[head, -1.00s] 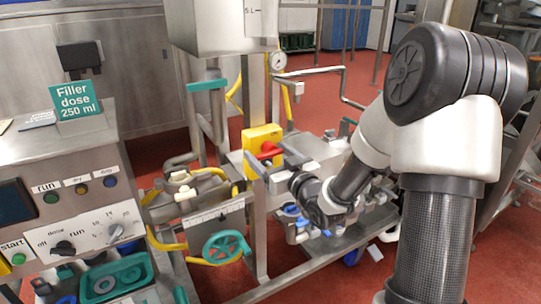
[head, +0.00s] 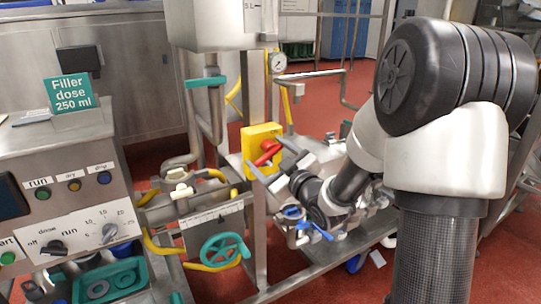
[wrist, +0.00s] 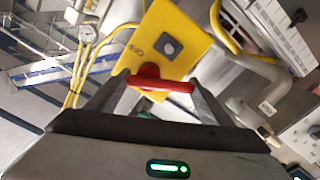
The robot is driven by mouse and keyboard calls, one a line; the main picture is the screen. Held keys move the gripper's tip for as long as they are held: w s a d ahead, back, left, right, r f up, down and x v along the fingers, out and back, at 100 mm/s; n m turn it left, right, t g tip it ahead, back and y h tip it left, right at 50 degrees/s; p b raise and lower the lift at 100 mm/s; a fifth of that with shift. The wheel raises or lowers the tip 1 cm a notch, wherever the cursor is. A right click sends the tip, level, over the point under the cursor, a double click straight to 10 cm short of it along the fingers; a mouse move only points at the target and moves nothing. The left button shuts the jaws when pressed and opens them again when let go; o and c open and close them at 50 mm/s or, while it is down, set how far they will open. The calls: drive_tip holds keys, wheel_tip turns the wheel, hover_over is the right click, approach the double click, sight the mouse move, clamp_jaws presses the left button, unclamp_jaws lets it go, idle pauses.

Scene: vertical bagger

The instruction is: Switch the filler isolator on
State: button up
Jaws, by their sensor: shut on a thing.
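The filler isolator is a yellow box (head: 258,137) on a steel post in the middle of the head view, with a red rotary handle (head: 267,153) on its front. In the wrist view the yellow box (wrist: 172,40) lies beyond the red handle (wrist: 160,85). My gripper (head: 272,158) is shut on the red handle, one finger on each side. The handle sits tilted in the head view, its right end higher. Any position marks on the isolator are not readable.
A green handwheel (head: 225,249) and yellow hoses are below the isolator. A pressure gauge (head: 277,62) and steel pipe are above right. The control panel (head: 70,190) with buttons and knobs stands at left. Blue-handled valves (head: 310,226) lie under my wrist.

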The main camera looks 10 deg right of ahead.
drive_tip(key=n, duration=0.6)
drive_tip(key=shift+w+d+f, duration=0.1)
drive_tip(key=shift+d+f, duration=0.1)
drive_tip(key=shift+f, duration=0.2)
drive_tip(key=n, duration=0.4)
drive_tip(key=d+n, duration=0.1)
drive_tip(key=n, duration=0.2)
drive_tip(key=shift+w+f, duration=0.15)
drive_tip(key=shift+f, duration=0.05)
drive_tip(key=shift+a, duration=0.1)
drive_tip(key=o, duration=1.2)
drive_tip(key=shift+c, duration=0.2)
drive_tip(key=shift+v, duration=2.55)
